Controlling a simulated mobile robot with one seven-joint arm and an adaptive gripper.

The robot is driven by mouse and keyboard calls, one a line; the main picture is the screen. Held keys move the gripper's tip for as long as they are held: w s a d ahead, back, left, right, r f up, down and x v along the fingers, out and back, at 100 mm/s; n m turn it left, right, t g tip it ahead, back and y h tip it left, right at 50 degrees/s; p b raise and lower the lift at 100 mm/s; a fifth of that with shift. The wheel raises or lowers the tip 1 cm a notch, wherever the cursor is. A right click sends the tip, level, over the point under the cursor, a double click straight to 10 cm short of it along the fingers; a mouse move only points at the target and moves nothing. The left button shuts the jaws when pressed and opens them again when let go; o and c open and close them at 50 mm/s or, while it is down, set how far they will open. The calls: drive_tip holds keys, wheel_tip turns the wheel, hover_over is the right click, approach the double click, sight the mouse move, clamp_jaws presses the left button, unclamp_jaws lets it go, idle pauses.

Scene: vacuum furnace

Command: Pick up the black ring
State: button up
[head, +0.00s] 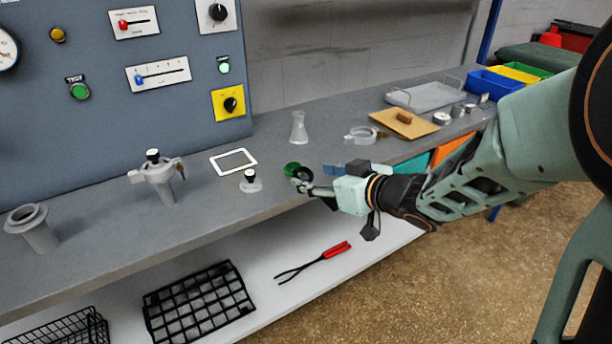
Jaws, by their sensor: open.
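A small black ring (304,173) is at the front edge of the grey bench, beside a round green piece (291,168). My gripper (301,183) reaches in from the right, low over the bench edge, with its fingertips at the ring. The jaws are open. The fingers partly hide the ring, and I cannot tell whether they touch it.
A white frame (233,161) and a small black-topped piece (251,181) lie left of my gripper. A glass flask (298,128) stands behind it. A clamp ring (361,135) and a wooden board (404,123) are to the right. A shelf (330,274) runs below.

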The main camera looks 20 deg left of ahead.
sight(305, 175)
drive_tip(key=b+x, duration=0.1)
drive_tip(key=x, duration=0.2)
drive_tip(key=shift+w+a+f, duration=0.15)
drive_tip(key=shift+w+a, duration=0.1)
drive_tip(key=c, duration=0.9)
